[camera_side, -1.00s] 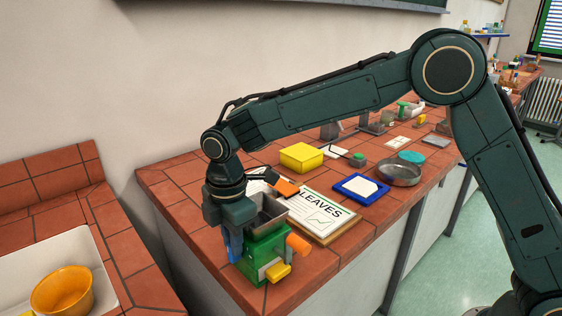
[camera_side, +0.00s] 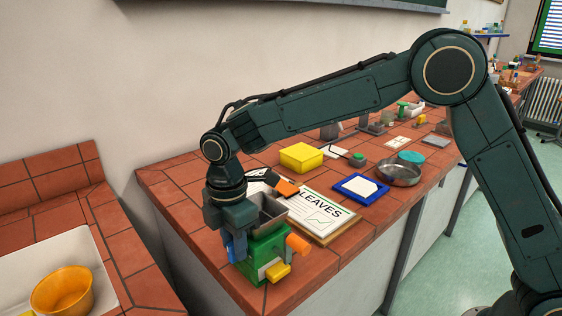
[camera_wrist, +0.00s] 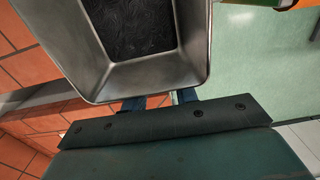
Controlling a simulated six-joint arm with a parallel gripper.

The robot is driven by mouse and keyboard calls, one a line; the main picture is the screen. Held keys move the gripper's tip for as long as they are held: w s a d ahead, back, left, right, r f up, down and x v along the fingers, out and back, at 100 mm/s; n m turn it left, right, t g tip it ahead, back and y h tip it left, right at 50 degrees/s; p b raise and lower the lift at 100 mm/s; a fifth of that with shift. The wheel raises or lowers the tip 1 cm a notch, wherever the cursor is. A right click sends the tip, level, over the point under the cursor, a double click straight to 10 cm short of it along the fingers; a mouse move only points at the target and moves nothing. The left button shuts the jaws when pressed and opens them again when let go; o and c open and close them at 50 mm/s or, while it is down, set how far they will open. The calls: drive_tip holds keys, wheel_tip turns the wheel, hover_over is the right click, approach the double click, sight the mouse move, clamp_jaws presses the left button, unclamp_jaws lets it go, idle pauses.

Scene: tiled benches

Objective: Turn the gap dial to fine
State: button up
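A green mill (camera_side: 262,250) stands at the near left corner of the tiled bench, with a grey metal hopper (camera_side: 270,212) on top. An orange knob (camera_side: 298,244) sticks out on its right and a yellow part (camera_side: 278,272) at its lower front. My gripper (camera_side: 237,248) points down at the mill's left side, with its blue fingers close against it. In the wrist view the hopper (camera_wrist: 140,45) hides the fingertips; the fingers show a gap between them. The gap dial is not visible, so I cannot tell whether the fingers grip it.
A clipboard marked LEAVES (camera_side: 325,216) lies right of the mill. Behind are a blue tray (camera_side: 340,190), a yellow box (camera_side: 301,158) and a round metal pan (camera_side: 399,173). The bench edge is close to the mill. An orange bowl (camera_side: 62,292) sits in a white basin at left.

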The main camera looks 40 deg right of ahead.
drive_tip(key=shift+o, duration=0.9)
drive_tip(key=shift+w, duration=0.1)
drive_tip(key=shift+r, duration=0.15)
drive_tip(key=shift+w+r, duration=0.1)
drive_tip(key=shift+r, duration=0.3)
wheel_tip(320, 180, up, 13)
drive_tip(key=shift+f, duration=0.1)
drive_tip(key=shift+c, duration=0.4)
drive_tip(key=shift+w+d, duration=0.1)
drive_tip(key=shift+w, duration=0.05)
drive_tip(key=shift+f, duration=0.15)
